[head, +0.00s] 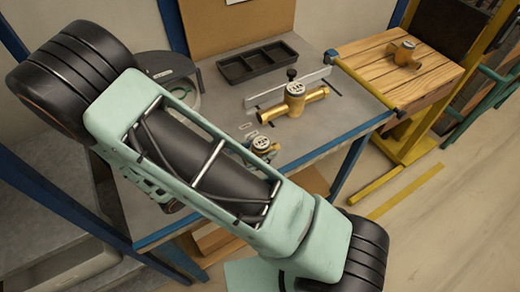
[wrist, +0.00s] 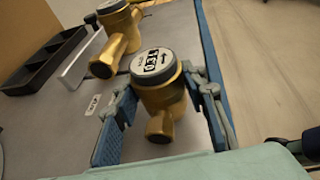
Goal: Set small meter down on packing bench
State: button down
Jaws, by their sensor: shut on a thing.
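The small meter (wrist: 160,85) is brass with a grey-rimmed white dial on top. My gripper (wrist: 163,112) is shut on it, with blue-padded fingers on its two sides in the wrist view. In the head view the small meter (head: 264,146) shows just past my arm, over the near part of the grey bench. I cannot tell whether it touches that bench. My arm hides most of the gripper there. A wooden slatted bench (head: 428,78), which looks like the packing bench, is at the upper right of the head view. A brass meter (head: 403,54) sits on its far part.
On the grey bench (head: 225,105), a larger brass meter (head: 294,98) stands by a metal rail (head: 262,97). A black divided tray (head: 258,61) is behind it. A yellow-and-black bar (head: 364,84) lies between the benches. The wooden bench's near part is clear.

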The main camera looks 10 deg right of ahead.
jog(key=shift+f, duration=0.15)
jog(key=c, duration=1.2)
grip_release()
jog(key=b+v, duration=0.1)
jog(key=v, duration=1.1)
jog(key=shift+s, duration=0.1)
